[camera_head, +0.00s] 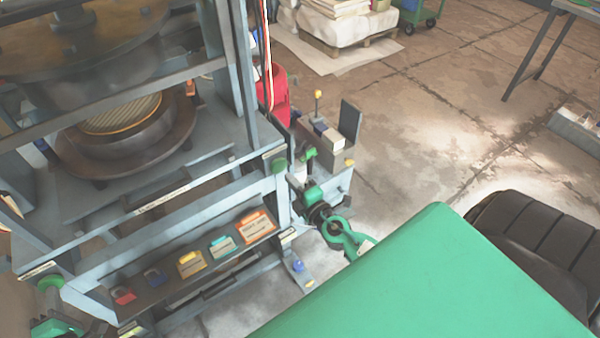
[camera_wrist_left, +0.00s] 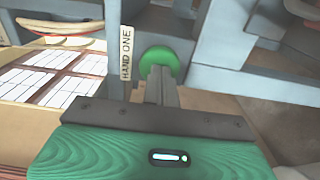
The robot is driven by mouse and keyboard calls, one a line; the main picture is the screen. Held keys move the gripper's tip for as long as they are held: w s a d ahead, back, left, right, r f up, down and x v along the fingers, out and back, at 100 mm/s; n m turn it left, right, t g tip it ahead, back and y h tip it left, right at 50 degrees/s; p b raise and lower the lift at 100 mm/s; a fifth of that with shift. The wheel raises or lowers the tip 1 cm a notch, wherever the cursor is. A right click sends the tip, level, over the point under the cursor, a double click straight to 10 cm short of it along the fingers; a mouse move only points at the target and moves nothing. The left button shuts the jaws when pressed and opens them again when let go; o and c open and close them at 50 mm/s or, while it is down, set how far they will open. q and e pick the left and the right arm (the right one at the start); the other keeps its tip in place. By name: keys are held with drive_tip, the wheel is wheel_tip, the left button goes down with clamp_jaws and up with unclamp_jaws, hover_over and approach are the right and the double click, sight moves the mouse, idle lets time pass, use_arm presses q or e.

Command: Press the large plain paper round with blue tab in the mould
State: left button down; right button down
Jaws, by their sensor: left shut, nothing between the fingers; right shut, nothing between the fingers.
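The press stands at the left of the head view. Its lower mould (camera_head: 114,136) is a dark round block with a ridged tan disc (camera_head: 122,112) in it; the upper die (camera_head: 92,55) hangs above, apart from it. I cannot tell whether the disc is the paper round; no blue tab shows. A left green button (camera_head: 50,282) and a right green button (camera_head: 278,165) sit on the press front. My left gripper (camera_wrist_left: 160,84) is shut and empty, its fingertips at the left button beside the "HAND ONE" label (camera_wrist_left: 127,53). My right gripper (camera_head: 294,184) is shut near the right button.
A sloping panel with coloured cards (camera_head: 222,245) runs along the press front. A small bench with a grey box (camera_head: 327,140) and a red cylinder (camera_head: 276,95) stand at the press's right. Open floor (camera_head: 440,110) lies beyond.

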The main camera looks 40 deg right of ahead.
sight(280, 167)
drive_tip(key=shift+w, duration=0.25)
drive_tip(key=shift+w, duration=1.55)
drive_tip(key=shift+s, duration=0.25)
use_arm(q)
drive_tip(key=shift+w, duration=0.1)
use_arm(e)
drive_tip(key=shift+w, duration=0.1)
